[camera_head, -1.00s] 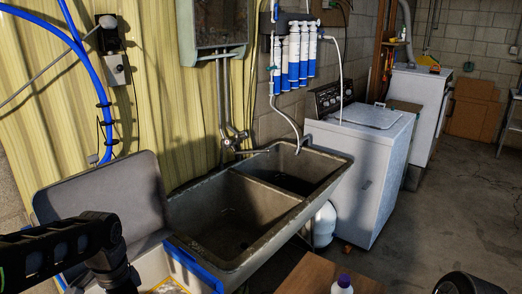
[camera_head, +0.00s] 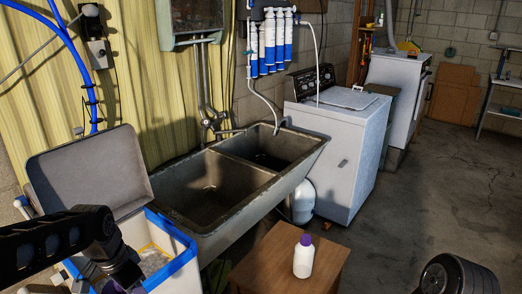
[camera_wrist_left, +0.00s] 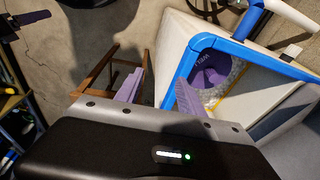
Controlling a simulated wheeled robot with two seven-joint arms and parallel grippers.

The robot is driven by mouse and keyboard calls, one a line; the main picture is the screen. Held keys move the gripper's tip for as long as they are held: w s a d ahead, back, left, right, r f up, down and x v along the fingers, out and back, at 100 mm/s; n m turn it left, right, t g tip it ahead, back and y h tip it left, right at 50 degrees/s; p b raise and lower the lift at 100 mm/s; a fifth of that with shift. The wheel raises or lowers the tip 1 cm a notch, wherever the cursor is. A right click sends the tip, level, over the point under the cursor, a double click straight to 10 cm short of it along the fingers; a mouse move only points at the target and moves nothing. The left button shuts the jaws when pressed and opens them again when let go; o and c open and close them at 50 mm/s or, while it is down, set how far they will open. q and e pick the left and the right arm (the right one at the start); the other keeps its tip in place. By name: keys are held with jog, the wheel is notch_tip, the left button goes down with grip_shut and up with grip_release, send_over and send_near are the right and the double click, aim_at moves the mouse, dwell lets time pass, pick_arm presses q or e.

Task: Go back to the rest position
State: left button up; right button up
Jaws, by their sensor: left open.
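My left arm comes in from the left in the head view, with its wrist (camera_head: 115,265) in front of the water softener's tank; its fingertips are hard to make out there. In the left wrist view my left gripper (camera_wrist_left: 158,92) is open, its two purplish fingers apart with nothing between them. The white softener tank with a blue rim (camera_head: 178,258) stands open, its grey lid (camera_head: 88,170) raised behind it. In the left wrist view the blue rim (camera_wrist_left: 225,47) and a round purple cap (camera_wrist_left: 208,70) inside are beside the right finger. My right gripper is not seen.
A white bottle with a purple cap (camera_head: 304,257) stands on a small wooden table (camera_head: 262,262). A double sink (camera_head: 215,190) is behind, with a white washing machine (camera_head: 345,150) to its right. Open concrete floor (camera_head: 430,200) lies to the right.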

pick_arm(q)
jog(key=w+d+f+n+t+h, duration=0.2)
jog(key=w+d+f+n+t, duration=0.15)
jog(key=d+f, duration=0.5)
jog(key=s+d+f+n+h, duration=0.1)
jog(key=s+d+f+n, duration=0.15)
jog(key=f, duration=0.35)
jog(key=s+d+f+n, duration=0.1)
jog(key=d+f, duration=0.3)
jog(key=f, duration=0.1)
jog(key=s+d+f+g, duration=0.1)
jog(key=s+d+f, duration=0.2)
jog(key=s, duration=0.3)
jog(key=s+d+f+g, duration=0.2)
jog(key=s+d+f, duration=0.1)
jog(key=s+f, duration=0.2)
jog(key=s+d+f+n+g, duration=0.1)
jog(key=s+d+f+g, duration=0.1)
jog(key=s+f, duration=0.3)
jog(key=s+d, duration=0.1)
jog(key=s, duration=0.2)
jog(key=shift+s+h, duration=0.15)
jog(key=shift+h, duration=0.25)
